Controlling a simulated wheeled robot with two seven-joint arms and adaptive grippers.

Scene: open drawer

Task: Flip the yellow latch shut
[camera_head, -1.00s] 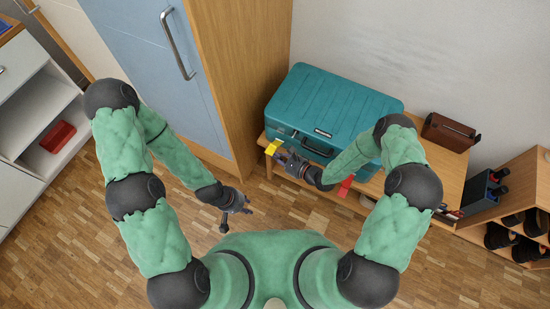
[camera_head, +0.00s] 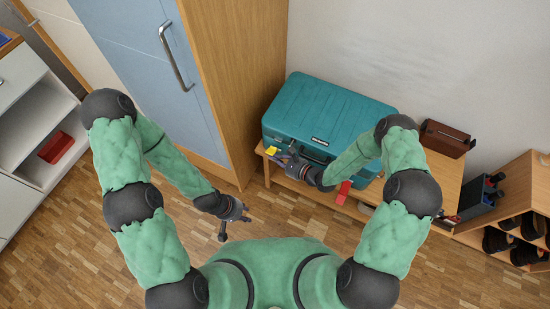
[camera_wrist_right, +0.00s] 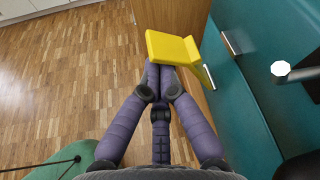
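The yellow latch (camera_head: 272,151) is on the front of the teal case (camera_head: 322,103), near its left end. In the right wrist view the latch (camera_wrist_right: 172,48) is a bent plate standing out from the case front. My right gripper (camera_head: 281,157) is at the latch. In the wrist view its fingers (camera_wrist_right: 160,72) are drawn together, with their tips right at the underside of the plate; the latch hides part of the tips. They do not appear to grip it. My left gripper (camera_head: 243,213) hangs over the floor, away from the case; its fingers are too small to read.
The case lies closed on a wooden bench (camera_head: 447,183). A red latch (camera_head: 343,192) hangs from its front, right of my right gripper. A tall cabinet (camera_head: 240,85) stands close on the left. A brown box (camera_head: 447,138) and a dark bottle holder (camera_head: 480,197) are at right.

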